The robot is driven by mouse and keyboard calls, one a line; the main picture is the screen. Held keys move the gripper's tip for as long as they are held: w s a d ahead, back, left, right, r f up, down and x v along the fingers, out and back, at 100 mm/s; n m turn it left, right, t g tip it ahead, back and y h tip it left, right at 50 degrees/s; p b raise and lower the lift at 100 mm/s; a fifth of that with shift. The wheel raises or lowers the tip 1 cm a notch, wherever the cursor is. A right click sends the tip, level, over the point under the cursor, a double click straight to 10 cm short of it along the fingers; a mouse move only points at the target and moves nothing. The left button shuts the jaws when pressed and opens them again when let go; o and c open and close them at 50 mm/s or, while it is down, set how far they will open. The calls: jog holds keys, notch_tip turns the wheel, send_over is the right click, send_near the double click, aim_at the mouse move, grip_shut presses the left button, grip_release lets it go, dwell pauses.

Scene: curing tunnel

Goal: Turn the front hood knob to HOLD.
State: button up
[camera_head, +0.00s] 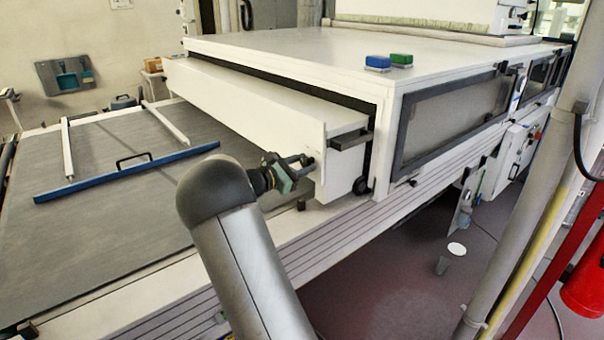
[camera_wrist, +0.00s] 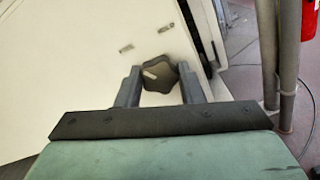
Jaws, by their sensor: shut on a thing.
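The front hood knob (camera_wrist: 160,76) is a dark, lobed knob with a pale pointer mark, on the white front hood (camera_wrist: 90,50) in the wrist view. My gripper (camera_wrist: 160,88) has one finger on each side of the knob and is shut on it. The pale mark on the knob points towards the left of the picture. Two small marked labels (camera_wrist: 166,28) sit on the hood above and to the left of the knob; their lettering is too small to read. In the head view my gripper (camera_head: 306,164) is at the hood's (camera_head: 250,110) near end, where the knob is mostly hidden.
A blue block (camera_head: 377,62) and a green block (camera_head: 401,59) sit on the tunnel top. A post (camera_head: 540,190) and a red cylinder (camera_head: 584,285) stand at the right.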

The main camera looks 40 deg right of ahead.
jog(key=m+b, duration=0.3)
jog(key=b, duration=0.2)
jog(key=shift+f+m+b, duration=0.35)
jog(key=shift+f+m, duration=0.05)
jog(key=m+b, duration=0.4)
jog(key=b, duration=0.3)
jog(key=m+b, duration=0.4)
jog(key=b, duration=0.2)
jog(key=shift+r+m, duration=0.1)
jog(key=shift+m, duration=0.3)
jog(key=m+b, duration=0.2)
jog(key=b, duration=0.1)
jog(key=shift+r+m, duration=0.25)
jog(key=shift+m, duration=0.15)
jog(key=shift+r+b, duration=0.1)
jog(key=shift+b, duration=0.2)
jog(key=o, duration=1)
jog(key=shift+a, duration=0.1)
jog(key=a+p, duration=0.1)
jog(key=a, duration=1.6)
jog(key=shift+s+a, duration=0.1)
jog(key=shift+a, duration=0.1)
